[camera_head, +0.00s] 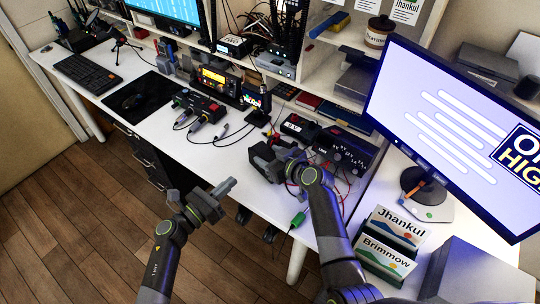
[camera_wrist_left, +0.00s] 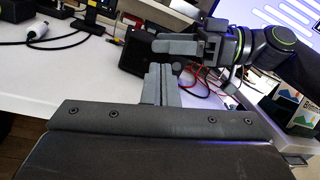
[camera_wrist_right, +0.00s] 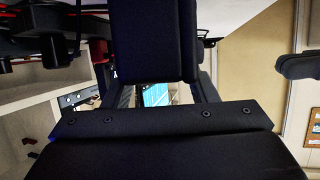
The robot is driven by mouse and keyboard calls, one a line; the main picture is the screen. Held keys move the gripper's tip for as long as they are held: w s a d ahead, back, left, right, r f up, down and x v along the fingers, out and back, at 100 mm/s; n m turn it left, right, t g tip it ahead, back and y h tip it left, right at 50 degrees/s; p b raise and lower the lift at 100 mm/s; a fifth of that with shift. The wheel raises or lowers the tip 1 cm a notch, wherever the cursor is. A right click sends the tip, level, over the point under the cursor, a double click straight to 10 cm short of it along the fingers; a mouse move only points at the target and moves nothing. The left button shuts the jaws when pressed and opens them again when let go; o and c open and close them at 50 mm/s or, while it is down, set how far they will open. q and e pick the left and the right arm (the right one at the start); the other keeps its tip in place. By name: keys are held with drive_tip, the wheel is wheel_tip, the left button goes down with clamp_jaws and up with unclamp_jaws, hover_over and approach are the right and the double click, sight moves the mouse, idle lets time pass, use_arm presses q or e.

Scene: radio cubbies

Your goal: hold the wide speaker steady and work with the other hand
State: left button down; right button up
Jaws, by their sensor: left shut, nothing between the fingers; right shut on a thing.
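A dark box that looks like the wide speaker (camera_head: 262,163) is at the desk's front edge, partly hidden by my right gripper (camera_head: 282,160). My right gripper is shut on it. In the right wrist view the black speaker (camera_wrist_right: 153,40) fills the space between the fingers. In the left wrist view the speaker (camera_wrist_left: 134,54) shows behind the right gripper (camera_wrist_left: 185,48). My left gripper (camera_head: 224,187) is shut and empty, in front of the desk edge and apart from the speaker. Its closed fingers show in its wrist view (camera_wrist_left: 161,82).
The white desk (camera_head: 215,155) has a black device with plugged cables (camera_head: 199,107) and a black box with knobs (camera_head: 345,148) near the speaker. Loose red wires and a green-handled tool (camera_head: 298,219) are beside my right arm. A monitor (camera_head: 450,130) and card holders (camera_head: 392,240) stand right.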

use_arm(q)
drive_tip(key=w+a+r+n+t+y, duration=0.1)
drive_tip(key=w+a+n+y, duration=0.3)
drive_tip(key=a+n+y, duration=0.45)
drive_tip(key=w+a+r+n+t+y, duration=0.1)
drive_tip(key=w+a+n+y, duration=0.4)
drive_tip(key=n, duration=0.6)
drive_tip(key=s+d+f+n+g+h, duration=0.3)
drive_tip(key=s+d+g+h, duration=0.5)
drive_tip(key=s+d+g, duration=0.5)
drive_tip(key=shift+w+d+r+t, duration=0.1)
drive_tip(key=shift+w+d+t, duration=0.3)
drive_tip(key=shift+w+d, duration=0.85)
drive_tip(key=shift+w+d+r+t, duration=0.1)
drive_tip(key=shift+w+d+t, duration=0.3)
drive_tip(key=shift+w+d, duration=0.85)
drive_tip(key=shift+w+d+t, duration=0.4)
drive_tip(key=shift+w+d, duration=0.5)
drive_tip(key=shift+d, duration=0.7)
